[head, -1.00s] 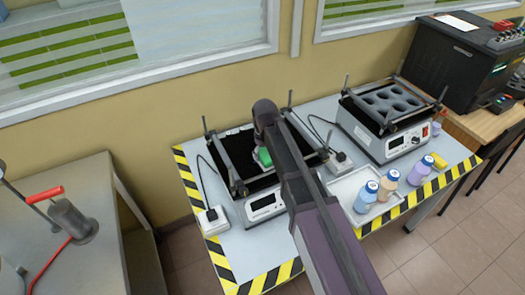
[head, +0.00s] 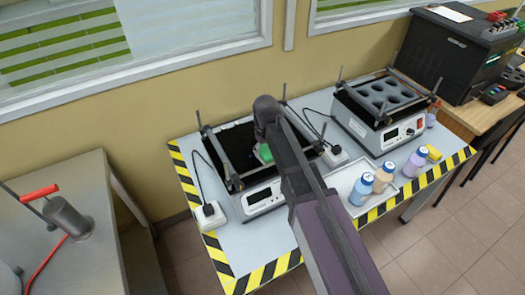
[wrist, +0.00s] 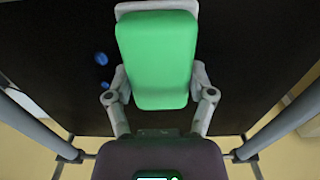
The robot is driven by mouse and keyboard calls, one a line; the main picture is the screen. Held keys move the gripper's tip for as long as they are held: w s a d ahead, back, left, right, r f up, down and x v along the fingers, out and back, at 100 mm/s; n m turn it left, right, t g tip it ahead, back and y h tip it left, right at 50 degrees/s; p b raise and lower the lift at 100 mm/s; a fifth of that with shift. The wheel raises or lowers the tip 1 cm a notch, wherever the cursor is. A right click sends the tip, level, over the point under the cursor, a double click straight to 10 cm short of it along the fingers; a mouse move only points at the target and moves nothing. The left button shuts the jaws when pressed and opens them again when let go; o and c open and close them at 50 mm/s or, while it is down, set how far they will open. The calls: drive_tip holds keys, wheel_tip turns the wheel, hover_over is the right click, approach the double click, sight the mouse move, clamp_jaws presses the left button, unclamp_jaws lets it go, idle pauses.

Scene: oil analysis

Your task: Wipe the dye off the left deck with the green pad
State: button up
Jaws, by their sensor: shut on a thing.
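The green pad (wrist: 157,60) is held between the fingers of my gripper (wrist: 158,95) in the wrist view. In the head view the green pad (head: 265,152) shows as a small patch beside my arm, over the left shaker. The left deck (head: 232,147) is the black surface inside the left shaker's frame. In the wrist view, blue dye spots (wrist: 102,60) lie on the black deck (wrist: 60,50), just left of the pad. Whether the pad touches the deck I cannot tell. My arm hides part of the deck in the head view.
Posts and bars frame the left shaker (head: 264,196). The right shaker (head: 385,110) has a rack with round holes. Power adapters (head: 208,215) lie beside the shakers.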

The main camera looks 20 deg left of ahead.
drive_tip(key=shift+w+d, duration=0.2)
drive_tip(key=shift+w, duration=0.1)
drive_tip(key=shift+w+a, duration=1.25)
drive_tip(key=shift+a, duration=0.2)
drive_tip(key=shift+a, duration=0.1)
drive_tip(key=shift+w+a, duration=1.25)
drive_tip(key=shift+a, duration=0.15)
drive_tip(key=shift+w+d, duration=0.1)
drive_tip(key=shift+w+d+f, duration=0.1)
drive_tip(key=shift+w+d, duration=0.5)
